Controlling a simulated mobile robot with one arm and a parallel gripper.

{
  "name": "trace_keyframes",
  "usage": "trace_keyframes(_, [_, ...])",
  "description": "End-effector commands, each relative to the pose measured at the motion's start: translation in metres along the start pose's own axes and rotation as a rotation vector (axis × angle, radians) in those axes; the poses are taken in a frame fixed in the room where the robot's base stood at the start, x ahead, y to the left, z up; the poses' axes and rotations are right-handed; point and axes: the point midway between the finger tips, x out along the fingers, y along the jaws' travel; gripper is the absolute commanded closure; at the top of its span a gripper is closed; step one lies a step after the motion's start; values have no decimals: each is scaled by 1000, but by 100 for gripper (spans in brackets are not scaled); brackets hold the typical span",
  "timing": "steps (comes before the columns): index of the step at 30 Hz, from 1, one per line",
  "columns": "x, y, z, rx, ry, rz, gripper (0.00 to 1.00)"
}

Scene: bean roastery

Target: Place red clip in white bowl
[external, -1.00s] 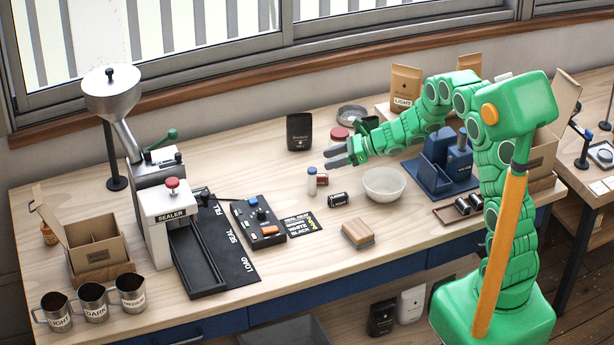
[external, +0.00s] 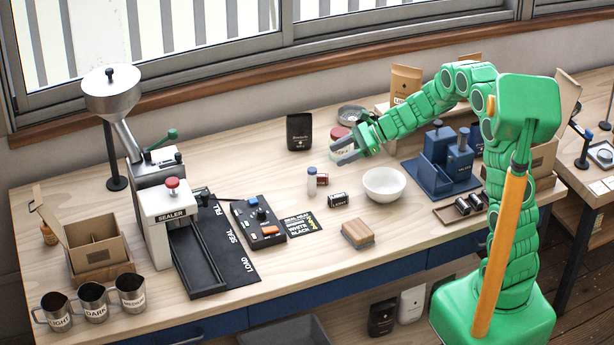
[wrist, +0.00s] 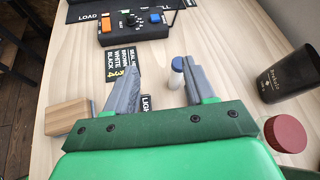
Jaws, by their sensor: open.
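No clip can be made out for certain. My gripper (external: 340,150) is open and empty above the table, behind and left of the bowl. In the wrist view its two grey fingers (wrist: 160,66) are spread apart, with the vial just beside the right finger.
A red-lidded jar (wrist: 285,134) and black pouch (wrist: 290,78) are close to my gripper. A control box (external: 258,224) and blue stand (external: 440,180) flank the area.

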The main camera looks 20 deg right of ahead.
Motion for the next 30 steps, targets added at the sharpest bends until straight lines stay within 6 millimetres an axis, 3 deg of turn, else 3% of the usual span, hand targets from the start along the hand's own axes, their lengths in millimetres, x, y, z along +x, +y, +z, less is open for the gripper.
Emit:
trace_keyframes(3, [-16, 32, 18, -124, 28, 70, 46])
trace_keyframes(12, [-59, 111, 40, -418, 107, 253, 46])
trace_keyframes(21, [-111, 188, 41, -688, 193, 450, 46])
trace_keyframes(30, [-173, 255, 27, -933, 297, 656, 46])
